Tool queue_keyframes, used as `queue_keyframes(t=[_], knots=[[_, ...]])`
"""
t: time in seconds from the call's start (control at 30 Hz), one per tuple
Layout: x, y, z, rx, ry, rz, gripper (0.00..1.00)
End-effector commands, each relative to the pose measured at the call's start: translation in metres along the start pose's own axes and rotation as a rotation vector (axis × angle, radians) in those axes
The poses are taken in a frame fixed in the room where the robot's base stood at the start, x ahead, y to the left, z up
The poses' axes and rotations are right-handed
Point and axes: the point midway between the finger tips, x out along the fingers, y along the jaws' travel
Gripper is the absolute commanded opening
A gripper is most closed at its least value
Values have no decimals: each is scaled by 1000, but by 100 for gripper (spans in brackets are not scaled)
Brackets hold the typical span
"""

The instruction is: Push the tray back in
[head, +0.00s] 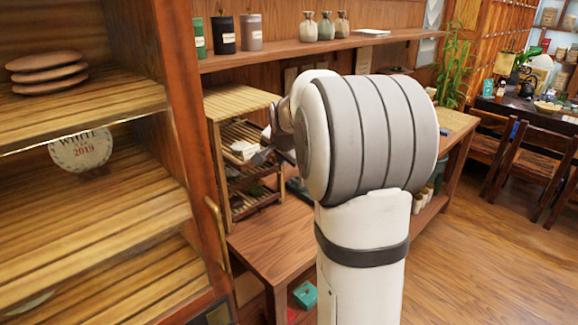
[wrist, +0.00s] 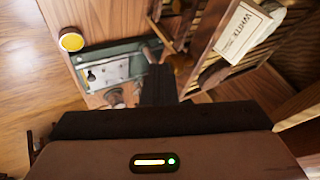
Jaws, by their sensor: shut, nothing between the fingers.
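A wooden rack (head: 216,160) with several slatted trays stands on the low table, left of my arm in the head view. One tray (head: 236,163) holds a white packet (head: 243,150). The packet, marked WHITE (wrist: 240,32), also shows at upper right in the wrist view, on a slatted tray (wrist: 214,77). I cannot tell how far that tray sticks out. My gripper (head: 262,157) is at the rack's open front, close to the packet's tray; contact is unclear. In the wrist view my gripper (wrist: 157,72) is shut and empty, left of the tray's edge.
A green tray with a metal device (wrist: 105,72) lies on the table below, and a yellow-topped cup (wrist: 72,40) is beyond it. A cabinet with a wooden door frame (head: 185,110) and handle (head: 216,232) stands close on the left. A shelf (head: 300,48) with jars runs above.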

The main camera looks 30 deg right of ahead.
Motion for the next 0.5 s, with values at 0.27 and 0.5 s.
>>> queue_keyframes(t=[0.27, 0.5], knots=[[29, -44, -8, 7, 3, 6, 0], [41, -63, -14, 14, 7, 9, 0]])
